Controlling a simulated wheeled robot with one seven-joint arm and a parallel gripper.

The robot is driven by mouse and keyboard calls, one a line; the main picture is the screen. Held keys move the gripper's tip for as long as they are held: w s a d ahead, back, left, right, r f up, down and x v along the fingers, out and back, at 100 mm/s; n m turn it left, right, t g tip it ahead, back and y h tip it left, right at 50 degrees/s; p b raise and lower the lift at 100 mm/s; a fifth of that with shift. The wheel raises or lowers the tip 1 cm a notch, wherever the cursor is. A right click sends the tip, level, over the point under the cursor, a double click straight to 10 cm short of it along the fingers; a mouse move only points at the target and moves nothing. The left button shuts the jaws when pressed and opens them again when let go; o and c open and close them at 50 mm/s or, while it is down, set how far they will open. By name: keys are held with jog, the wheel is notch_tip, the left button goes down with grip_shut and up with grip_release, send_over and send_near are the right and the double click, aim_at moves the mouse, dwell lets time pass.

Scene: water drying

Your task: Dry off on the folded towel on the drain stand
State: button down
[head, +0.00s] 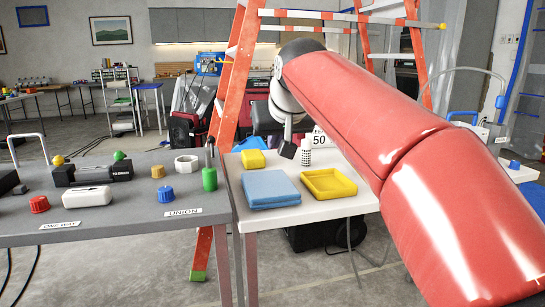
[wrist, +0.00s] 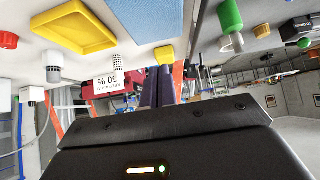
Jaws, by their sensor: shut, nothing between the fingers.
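The folded towel (head: 269,189) is a light blue flat block on the white stand (head: 262,220), at its front left. It also shows at the top edge of the wrist view (wrist: 152,18), which looks upside down. My gripper (head: 288,151) is behind and above the towel in the head view, apart from it. In the wrist view its dark body fills the bottom and its narrow dark fingers (wrist: 158,88) are together with nothing held. Whether the fingers are wet cannot be seen.
A yellow tray (head: 328,183) sits right of the towel, a yellow sponge-like block (head: 253,159) behind it. A dotted white bottle (head: 306,152) and a "50" sign (head: 319,140) stand close to my gripper. A grey table (head: 130,215) with fittings adjoins at left; an orange ladder (head: 234,75) stands behind.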

send_over(268, 184)
jog(key=f, duration=0.6)
jog(key=shift+s+f, duration=0.15)
jog(key=shift+s, duration=0.15)
notch_tip(268, 184, down, 3)
jog(key=shift+w+r+b, duration=0.1)
jog(key=shift+r+b, duration=0.1)
jog(key=shift+b, duration=0.1)
jog(key=shift+f, duration=0.75)
jog(key=shift+d+f+b, duration=0.1)
jog(key=shift+f+b, duration=0.65)
jog(key=shift+f, duration=0.6)
notch_tip(268, 184, up, 6)
jog(key=p, duration=0.3)
jog(key=shift+f+p, duration=0.15)
jog(key=shift+p, duration=0.15)
jog(key=v, duration=1)
jog(key=shift+b, duration=0.35)
